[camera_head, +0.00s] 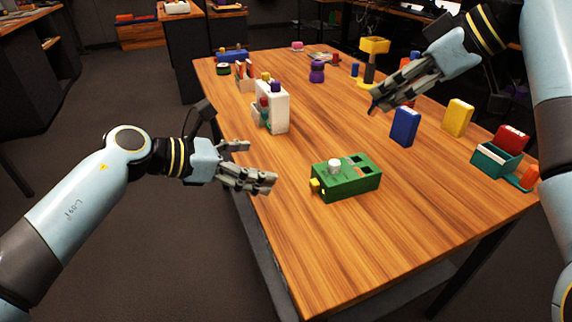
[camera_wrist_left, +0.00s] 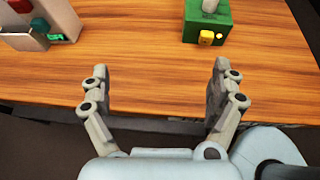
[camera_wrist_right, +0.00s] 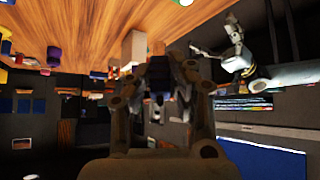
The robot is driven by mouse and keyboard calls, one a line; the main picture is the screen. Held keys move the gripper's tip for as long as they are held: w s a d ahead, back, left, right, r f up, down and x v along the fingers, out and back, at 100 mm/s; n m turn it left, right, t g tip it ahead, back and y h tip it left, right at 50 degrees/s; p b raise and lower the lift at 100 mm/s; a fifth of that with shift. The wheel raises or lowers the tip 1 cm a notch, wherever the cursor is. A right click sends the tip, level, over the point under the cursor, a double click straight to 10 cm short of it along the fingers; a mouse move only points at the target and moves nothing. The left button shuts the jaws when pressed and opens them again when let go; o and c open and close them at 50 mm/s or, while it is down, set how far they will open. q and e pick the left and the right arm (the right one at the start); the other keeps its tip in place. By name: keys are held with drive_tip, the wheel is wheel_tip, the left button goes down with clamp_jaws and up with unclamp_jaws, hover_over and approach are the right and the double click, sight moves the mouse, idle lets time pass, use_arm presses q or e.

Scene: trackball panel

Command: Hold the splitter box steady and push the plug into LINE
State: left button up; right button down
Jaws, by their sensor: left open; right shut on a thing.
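The splitter box (camera_head: 352,184) is a green block on the table near the front, with a white knob on top, dark openings and a yellow piece on its left end. Its near end with the yellow piece shows at the top of the left wrist view (camera_wrist_left: 195,24). My left gripper (camera_head: 262,164) is open and empty, left of the box and apart from it. My right gripper (camera_head: 376,101) is raised behind and right of the box, shut on a small dark blue piece (camera_head: 373,109), which seems to be the plug. The fingers hide most of it. The LINE label is unreadable.
A white unit (camera_head: 275,110) with coloured parts stands left of the box. A blue block (camera_head: 404,126), a yellow block (camera_head: 457,117) and a teal holder (camera_head: 497,160) stand to the right. The table around the box is clear.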

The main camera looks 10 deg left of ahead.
use_arm(q)
drive_tip(key=g+h, duration=0.1)
approach(329, 171)
drive_tip(key=shift+w+f+m, duration=0.35)
drive_tip(key=shift+f+m, duration=0.05)
drive_tip(key=shift+d+h, duration=0.25)
drive_tip(key=shift+h, duration=0.05)
drive_tip(key=x, duration=1.1)
drive_tip(key=shift+w+d+f, duration=0.15)
drive_tip(key=shift+w+d, duration=0.05)
drive_tip(key=shift+d, duration=0.05)
drive_tip(key=c, duration=1.3)
drive_tip(key=shift+o, duration=0.2)
